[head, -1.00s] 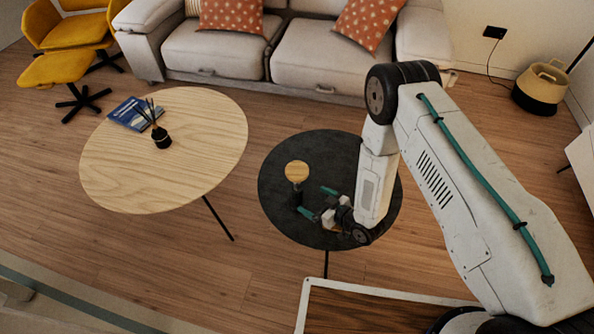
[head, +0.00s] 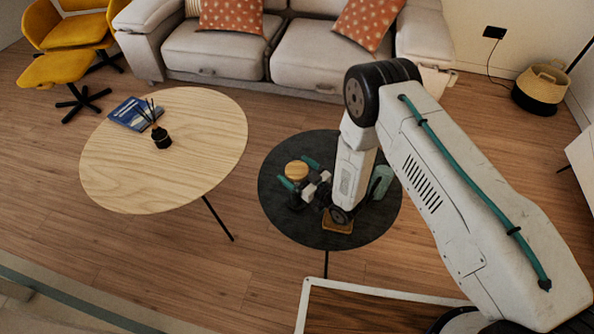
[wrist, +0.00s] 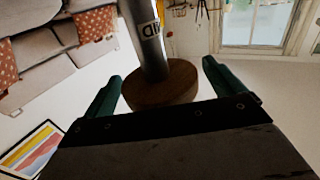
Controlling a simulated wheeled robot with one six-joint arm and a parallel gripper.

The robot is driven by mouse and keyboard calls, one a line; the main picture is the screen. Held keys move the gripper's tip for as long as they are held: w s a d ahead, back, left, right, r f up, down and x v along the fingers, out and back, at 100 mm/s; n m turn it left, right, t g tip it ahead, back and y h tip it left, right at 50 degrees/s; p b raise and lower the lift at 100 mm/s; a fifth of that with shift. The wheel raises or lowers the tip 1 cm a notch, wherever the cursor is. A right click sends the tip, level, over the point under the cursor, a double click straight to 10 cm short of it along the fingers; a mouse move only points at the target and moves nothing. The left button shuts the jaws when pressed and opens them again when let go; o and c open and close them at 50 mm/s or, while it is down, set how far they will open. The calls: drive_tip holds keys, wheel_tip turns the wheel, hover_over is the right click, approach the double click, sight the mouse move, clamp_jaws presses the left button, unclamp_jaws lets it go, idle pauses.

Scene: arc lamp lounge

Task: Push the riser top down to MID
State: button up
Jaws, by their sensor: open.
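The riser has a round wooden top (head: 297,169) and stands on the dark round table (head: 325,150). In the wrist view its wooden disc (wrist: 165,88) and grey column (wrist: 146,42) show, the column bearing white letters that partly read "ID". My gripper (head: 295,172) is open, with one teal finger on each side of the riser near its top. In the wrist view my gripper (wrist: 162,70) has the disc and column between its fingers; whether either finger touches them I cannot tell. The riser's base is mostly hidden in the head view.
On the dark table a teal cup-like object (head: 382,181) stands right of my wrist, and a small wooden piece (head: 338,224) lies at the front. A pale wooden table (head: 190,180) with a book (head: 128,113) and reed diffuser (head: 160,138) is left. A sofa (head: 300,55) stands behind.

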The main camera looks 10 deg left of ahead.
sight(297, 178)
drive_tip(key=c, duration=1.4)
drive_tip(key=shift+f, duration=2.05)
drive_tip(key=o, duration=1.4)
drive_tip(key=v, duration=0.7)
drive_tip(key=shift+s+d, duration=0.2)
drive_tip(key=shift+d, duration=0.15)
